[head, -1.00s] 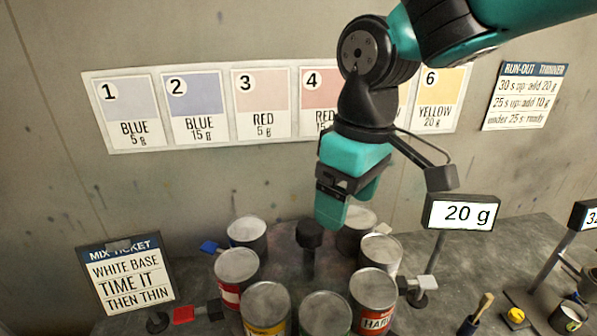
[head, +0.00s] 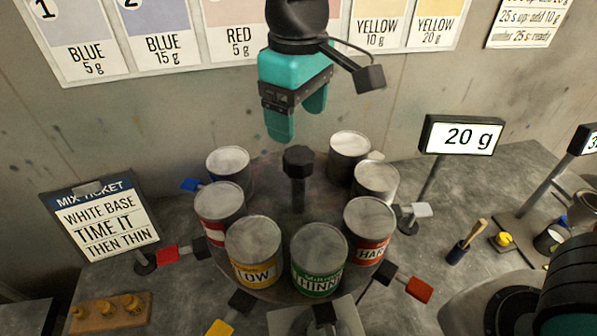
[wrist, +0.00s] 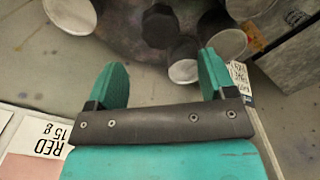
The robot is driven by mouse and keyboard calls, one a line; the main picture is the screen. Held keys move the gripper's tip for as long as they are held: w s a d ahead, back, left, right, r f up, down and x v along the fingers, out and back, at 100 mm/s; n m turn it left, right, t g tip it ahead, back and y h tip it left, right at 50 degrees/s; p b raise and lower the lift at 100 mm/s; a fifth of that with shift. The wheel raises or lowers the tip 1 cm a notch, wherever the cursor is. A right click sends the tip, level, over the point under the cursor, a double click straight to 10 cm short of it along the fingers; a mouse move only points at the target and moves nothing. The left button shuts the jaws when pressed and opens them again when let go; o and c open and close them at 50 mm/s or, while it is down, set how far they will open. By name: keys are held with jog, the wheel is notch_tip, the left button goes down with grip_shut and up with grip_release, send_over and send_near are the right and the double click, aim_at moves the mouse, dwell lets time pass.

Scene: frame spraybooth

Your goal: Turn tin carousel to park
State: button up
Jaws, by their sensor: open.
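The tin carousel (head: 283,180) is a round dark turntable on the bench, with several lidded tins around its rim. A black knob on a post (head: 298,160) stands at its centre. The yellow-labelled tin (head: 253,252), the green THINN tin (head: 319,260) and the red HARD tin (head: 369,232) face the front. My gripper (head: 297,122) is open and empty, above and behind the knob, apart from it. In the wrist view, the two teal fingers (wrist: 164,82) are spread, with the knob (wrist: 160,25) beyond them.
Coloured tabs ring the carousel, including a red one (head: 168,255) and a blue one (head: 190,184). A mix ticket board (head: 101,218) stands left. A 20 g display (head: 460,135), a brush pot (head: 458,252) and a second stand are right. The wall is close behind my gripper.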

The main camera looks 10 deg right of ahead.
aim_at(298, 154)
notch_tip(298, 154, down, 8)
jog(key=b, duration=0.6)
jog(key=shift+f, duration=0.1)
jog(key=c, duration=1.3)
